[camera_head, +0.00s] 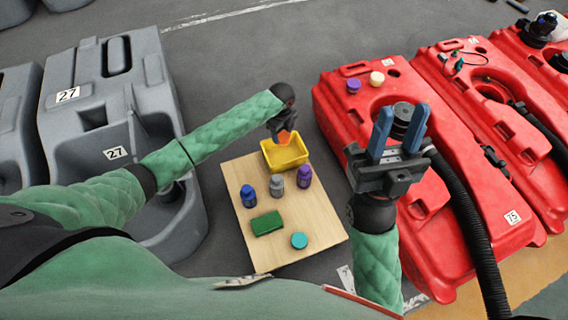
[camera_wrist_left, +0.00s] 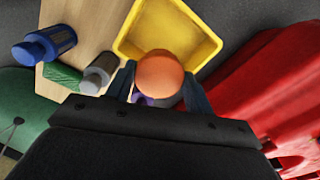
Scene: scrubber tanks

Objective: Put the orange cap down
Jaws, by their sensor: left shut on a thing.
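The orange cap (camera_wrist_left: 160,75) is held between the fingers of my left gripper (camera_wrist_left: 158,92), which is shut on it. In the head view the cap (camera_head: 284,137) shows as a small orange patch under my left gripper (camera_head: 283,128). It is over or at the yellow bin (camera_head: 298,160); I cannot tell whether it touches the bin. The bin also shows in the left wrist view (camera_wrist_left: 205,45), beyond the cap. My right gripper (camera_head: 401,125) points up with its blue fingers apart, empty, in front of the red tank.
A wooden board (camera_head: 240,180) carries a blue bottle (camera_head: 249,196), a grey bottle (camera_head: 277,186), a purple bottle (camera_head: 304,177), a green block (camera_head: 267,223) and a teal disc (camera_head: 299,241). Grey tanks (camera_head: 75,120) stand left, red tanks (camera_head: 340,100) right. A purple cap (camera_head: 353,86) and a cream cap (camera_head: 377,78) sit on the red tank.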

